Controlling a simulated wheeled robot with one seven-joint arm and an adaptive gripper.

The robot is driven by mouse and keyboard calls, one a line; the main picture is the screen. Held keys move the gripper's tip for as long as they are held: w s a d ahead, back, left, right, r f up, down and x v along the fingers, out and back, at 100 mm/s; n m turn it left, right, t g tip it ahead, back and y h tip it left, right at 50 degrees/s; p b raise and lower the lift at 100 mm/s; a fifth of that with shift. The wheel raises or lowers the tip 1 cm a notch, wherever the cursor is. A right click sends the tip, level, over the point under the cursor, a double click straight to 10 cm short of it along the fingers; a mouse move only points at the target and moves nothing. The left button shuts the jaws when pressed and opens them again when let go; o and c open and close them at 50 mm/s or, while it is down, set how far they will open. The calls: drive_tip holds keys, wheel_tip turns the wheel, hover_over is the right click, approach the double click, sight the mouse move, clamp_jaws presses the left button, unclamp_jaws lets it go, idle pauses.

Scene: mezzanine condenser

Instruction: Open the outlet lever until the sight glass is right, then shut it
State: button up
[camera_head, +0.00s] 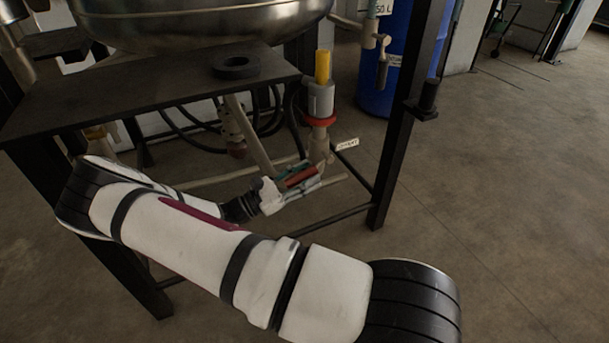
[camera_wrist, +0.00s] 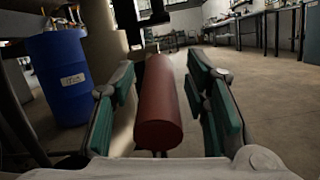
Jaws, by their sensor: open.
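The outlet lever, a red handle (camera_head: 301,177), lies under the steel vessel, near a small white tag (camera_head: 347,144). In the wrist view the red handle (camera_wrist: 159,112) stands between the two green-padded fingers of my gripper (camera_wrist: 161,82), with a visible gap on each side. My gripper (camera_head: 293,184) is open around the handle; contact cannot be seen. An upright fitting above the lever has a yellow column (camera_head: 322,68), apparently the sight glass, a grey body and a red ring (camera_head: 320,121). Its level cannot be read clearly.
The steel vessel (camera_head: 200,22) hangs above a dark frame shelf (camera_head: 150,92) with a black ring (camera_head: 236,66) on it. A frame leg (camera_head: 399,125) stands right of the lever. A blue drum (camera_head: 378,85) is behind.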

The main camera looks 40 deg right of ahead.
drive_tip(key=v, duration=1.2)
drive_tip(key=shift+c, duration=0.4)
